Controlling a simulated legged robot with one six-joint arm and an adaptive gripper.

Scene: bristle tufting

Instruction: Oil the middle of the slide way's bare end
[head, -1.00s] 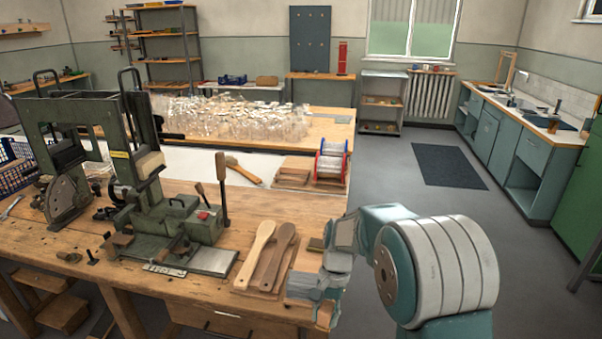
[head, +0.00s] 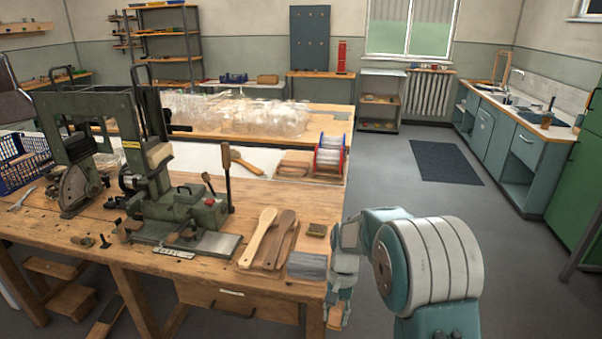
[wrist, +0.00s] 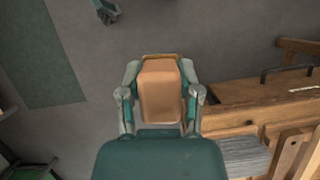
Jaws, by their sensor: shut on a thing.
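The slide way appears to be the flat bare metal plate (head: 216,245) at the right front foot of the green machine (head: 172,205) on the workbench. Its surface looks dull grey and clear. My gripper (head: 338,312) hangs just off the bench's right front corner, to the right of the plate and well apart from it. It is shut on a smooth tan block (wrist: 160,92), which sits between the two fingers in the wrist view. The block's lower end also shows below the fingers in the head view. I cannot make out an oil can for certain.
Two wooden brush bodies (head: 258,238), a small dark block (head: 317,230) and a grey ribbed pad (head: 307,266) lie between the plate and my gripper. A wire spool (head: 330,155) stands behind. An upright lever (head: 228,180) rises beside the machine. Floor right of the bench is open.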

